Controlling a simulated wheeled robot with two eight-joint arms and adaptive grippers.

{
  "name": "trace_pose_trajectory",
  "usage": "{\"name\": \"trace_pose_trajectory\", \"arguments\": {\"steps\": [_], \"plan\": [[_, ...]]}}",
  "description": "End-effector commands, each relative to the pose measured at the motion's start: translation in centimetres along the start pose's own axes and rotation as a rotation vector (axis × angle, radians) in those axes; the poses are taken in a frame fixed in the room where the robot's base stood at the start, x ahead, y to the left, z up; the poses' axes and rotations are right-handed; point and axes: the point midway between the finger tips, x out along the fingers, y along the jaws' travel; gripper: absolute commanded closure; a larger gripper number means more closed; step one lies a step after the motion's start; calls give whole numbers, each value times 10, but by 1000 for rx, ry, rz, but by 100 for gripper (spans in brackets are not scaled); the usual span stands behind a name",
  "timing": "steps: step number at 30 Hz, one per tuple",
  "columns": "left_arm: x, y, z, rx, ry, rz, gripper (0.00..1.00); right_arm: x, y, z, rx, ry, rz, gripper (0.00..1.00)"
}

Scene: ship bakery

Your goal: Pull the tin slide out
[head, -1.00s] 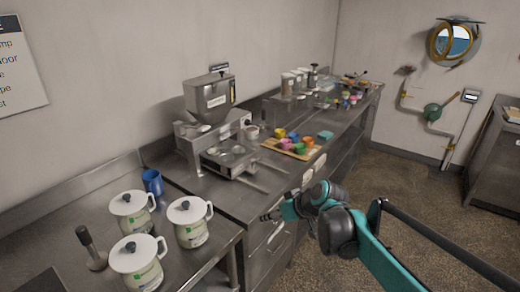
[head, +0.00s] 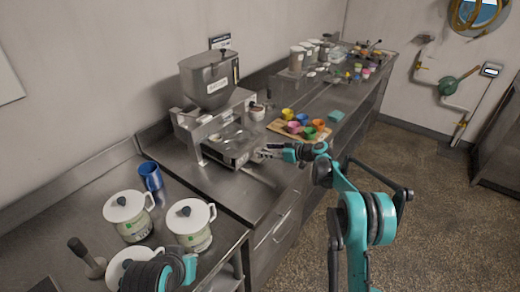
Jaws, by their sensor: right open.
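The tin slide (head: 232,150) is a flat metal tray with round hollows at the foot of the steel hopper machine (head: 210,85). Its front end faces right, over the counter. My right gripper (head: 266,152) is open, with its fingertips close to the slide's right end. At this size I cannot tell whether the fingers touch the slide or go around its handle. Part of my left arm shows at the bottom left, but its gripper is out of view.
A wooden board (head: 285,130) with several coloured cups lies just behind my right gripper. Lidded white pots (head: 130,212) and a blue mug (head: 151,177) stand on the nearer counter. A steel drawer front (head: 270,232) is below the machine. The floor at right is clear.

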Motion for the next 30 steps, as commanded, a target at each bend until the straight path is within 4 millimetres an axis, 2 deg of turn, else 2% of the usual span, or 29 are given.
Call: {"name": "trace_pose_trajectory", "arguments": {"steps": [3, 9, 19, 20, 25, 30], "plan": [[6, 0, 4, 0, 0, 0, 100, 22, 0, 2, 0, -1, -1, 53], [10, 0, 7, 0, 0, 0, 100, 45, 0, 1, 0, -1, 1, 53], [10, 0, 7, 0, 0, 0, 100, 50, 0, 0, 1, -1, 1, 53], [10, 0, 7, 0, 0, 0, 100, 50, 0, 0, 1, -1, 1, 56], [10, 0, 7, 0, 0, 0, 100, 50, 0, 0, 1, -2, 1, 100], [10, 0, 7, 0, 0, 0, 100, 50, 0, 0, 1, -2, 1, 100]]}}
